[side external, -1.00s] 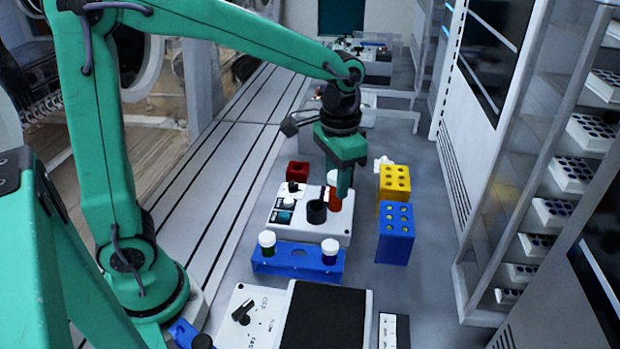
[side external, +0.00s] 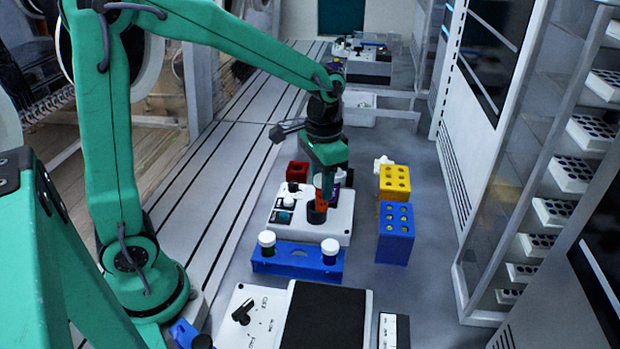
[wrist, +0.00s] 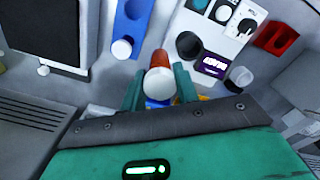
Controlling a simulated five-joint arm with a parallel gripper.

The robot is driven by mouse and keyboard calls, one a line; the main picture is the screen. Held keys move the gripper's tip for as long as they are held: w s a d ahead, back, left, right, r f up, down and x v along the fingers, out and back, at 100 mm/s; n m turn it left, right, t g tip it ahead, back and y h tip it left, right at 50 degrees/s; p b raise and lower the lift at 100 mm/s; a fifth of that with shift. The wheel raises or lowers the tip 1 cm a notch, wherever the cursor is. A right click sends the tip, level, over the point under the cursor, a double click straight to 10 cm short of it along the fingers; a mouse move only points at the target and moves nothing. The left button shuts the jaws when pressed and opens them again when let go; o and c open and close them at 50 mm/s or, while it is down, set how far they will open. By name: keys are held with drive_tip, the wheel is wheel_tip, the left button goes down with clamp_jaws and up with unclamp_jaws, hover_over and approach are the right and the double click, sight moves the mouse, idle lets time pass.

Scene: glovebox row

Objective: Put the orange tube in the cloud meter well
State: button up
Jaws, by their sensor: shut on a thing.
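The orange tube (wrist: 159,58) has a white cap and is between the jaws of my gripper (wrist: 160,88), which is shut on it. In the side view my gripper (side external: 325,190) hangs over the white meter (side external: 335,229), and the tube's orange body (side external: 321,194) shows just above the black round well (side external: 317,213). In the wrist view the dark opening of the well (wrist: 188,45) lies to the right of the tube, apart from it in the picture. The tube's lower end overlaps the well in the side view, so its exact height is unclear.
A blue rack (side external: 299,262) with two white-capped tubes stands in front of the meter. A blue block (side external: 395,240) and a yellow block (side external: 395,177) with holes stand to the right. A red block (side external: 297,171) is behind left. A purple display (wrist: 210,65) is beside the well.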

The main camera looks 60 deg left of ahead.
drive_tip(key=shift+w+a+f, duration=0.45)
drive_tip(key=shift+a+f, duration=0.4)
drive_tip(key=shift+f, duration=0.4)
drive_tip(key=shift+w+a+f, duration=0.4)
drive_tip(key=shift+a+f, duration=0.4)
drive_tip(key=shift+f, duration=0.45)
drive_tip(key=shift+w+a+f, duration=0.45)
drive_tip(key=shift+a+f, duration=0.4)
drive_tip(key=shift+f, duration=0.4)
drive_tip(key=shift+f, duration=0.1)
drive_tip(key=o, duration=1)
wheel_tip(320, 180, up, 12)
drive_tip(key=shift+r, duration=0.15)
drive_tip(key=shift+s+r, duration=0.1)
